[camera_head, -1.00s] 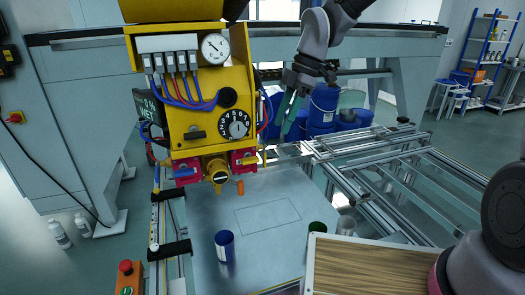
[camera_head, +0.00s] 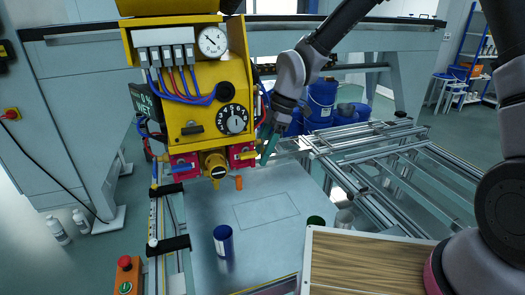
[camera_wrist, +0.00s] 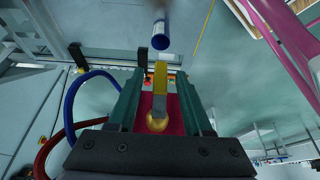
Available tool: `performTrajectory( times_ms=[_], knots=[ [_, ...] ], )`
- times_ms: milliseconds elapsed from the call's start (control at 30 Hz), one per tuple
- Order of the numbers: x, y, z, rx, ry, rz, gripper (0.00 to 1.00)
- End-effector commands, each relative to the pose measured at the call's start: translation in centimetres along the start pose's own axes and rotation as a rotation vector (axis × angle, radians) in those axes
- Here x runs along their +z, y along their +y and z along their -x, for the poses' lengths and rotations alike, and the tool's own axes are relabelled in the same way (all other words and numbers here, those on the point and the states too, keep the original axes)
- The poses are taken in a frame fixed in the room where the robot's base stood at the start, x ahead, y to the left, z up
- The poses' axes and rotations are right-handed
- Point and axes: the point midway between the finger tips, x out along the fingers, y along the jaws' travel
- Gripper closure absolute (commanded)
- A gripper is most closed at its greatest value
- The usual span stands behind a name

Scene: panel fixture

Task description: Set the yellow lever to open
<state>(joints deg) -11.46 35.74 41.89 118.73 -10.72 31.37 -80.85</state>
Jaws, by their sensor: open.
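The yellow lever (camera_wrist: 160,76) shows in the wrist view, its handle pointing up the picture from a grey stem and a round brass-coloured part. Behind it is a red block (camera_wrist: 174,121). My gripper (camera_wrist: 159,82) is open, with one green finger on each side of the lever and a gap to each. In the head view my gripper (camera_head: 267,152) is at the right side of the yellow panel fixture (camera_head: 205,115), by the right red valve block (camera_head: 240,158). The lever's yellow handle (camera_head: 249,155) is small there. Contact with the lever cannot be told.
A blue cup (camera_head: 223,243) stands on the grey table below the panel and also shows in the wrist view (camera_wrist: 160,36). Red and blue hoses (camera_wrist: 72,100) curve beside my left finger. A wooden board (camera_head: 360,265) lies at front right. The table's middle is clear.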

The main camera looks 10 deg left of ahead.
Motion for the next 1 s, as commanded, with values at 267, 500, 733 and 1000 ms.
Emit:
performTrajectory(
  times_ms=[267, 500, 733, 1000],
  knots=[
    [0.01, 0.01, 0.04, 0.0, 0.0, 0.0, 0.92],
    [0.0, 0.02, 0.05, -0.002, 0.0, -0.001, 1.0],
    [-0.03, -0.06, 0.07, -0.049, 0.001, -0.021, 1.0],
    [-0.1, -0.49, 0.1, -0.216, 0.003, -0.091, 1.0]
  ],
)
